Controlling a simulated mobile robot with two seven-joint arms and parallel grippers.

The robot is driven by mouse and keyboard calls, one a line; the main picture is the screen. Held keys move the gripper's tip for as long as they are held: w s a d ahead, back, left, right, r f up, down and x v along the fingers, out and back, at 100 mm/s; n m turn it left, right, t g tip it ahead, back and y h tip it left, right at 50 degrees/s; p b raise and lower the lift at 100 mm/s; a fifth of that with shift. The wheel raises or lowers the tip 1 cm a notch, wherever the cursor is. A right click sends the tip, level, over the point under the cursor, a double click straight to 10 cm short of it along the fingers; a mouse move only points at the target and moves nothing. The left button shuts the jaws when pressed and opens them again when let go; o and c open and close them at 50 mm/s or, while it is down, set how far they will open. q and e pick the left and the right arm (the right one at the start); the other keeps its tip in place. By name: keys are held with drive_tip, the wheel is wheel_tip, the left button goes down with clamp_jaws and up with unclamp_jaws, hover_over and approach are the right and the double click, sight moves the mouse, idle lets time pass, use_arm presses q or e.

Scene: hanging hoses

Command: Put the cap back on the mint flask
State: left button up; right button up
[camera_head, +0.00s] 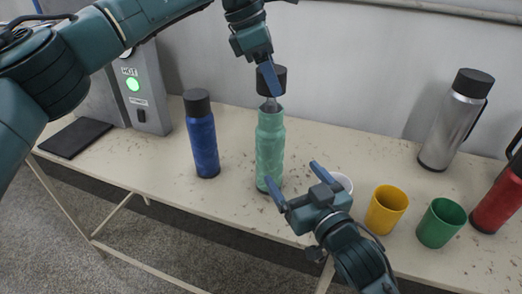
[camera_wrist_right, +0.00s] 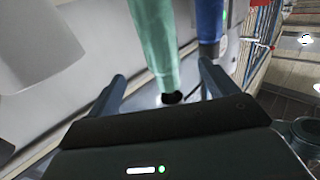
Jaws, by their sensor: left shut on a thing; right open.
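The mint flask (camera_head: 269,152) stands upright on the table, its top uncapped. It also shows between the fingers in the right wrist view (camera_wrist_right: 153,40). My left gripper (camera_head: 269,80) is shut on the black cap (camera_head: 279,82) and holds it above the flask's mouth, seemingly apart from it. Part of the cap is hidden by a finger. My right gripper (camera_head: 299,184) is open, in front of the flask's lower part. In the right wrist view its fingers (camera_wrist_right: 165,92) are spread and nothing is gripped.
A capped blue flask (camera_head: 202,138) stands left of the mint one. A white cup (camera_head: 343,182), a yellow cup (camera_head: 386,210), a green cup (camera_head: 439,223), a steel flask (camera_head: 452,125) and a red flask (camera_head: 500,198) stand to the right. A machine (camera_head: 146,90) and dark mat (camera_head: 75,138) are left.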

sight(276, 151)
use_arm(q)
drive_tip(key=shift+s+d+r, duration=0.15)
drive_tip(key=shift+s, duration=0.05)
use_arm(e)
drive_tip(key=shift+s+r, duration=0.15)
drive_tip(key=x, duration=1.2)
drive_tip(key=shift+c, duration=0.4)
drive_tip(key=c, duration=1.4)
use_arm(q)
drive_tip(key=shift+f, duration=2.5)
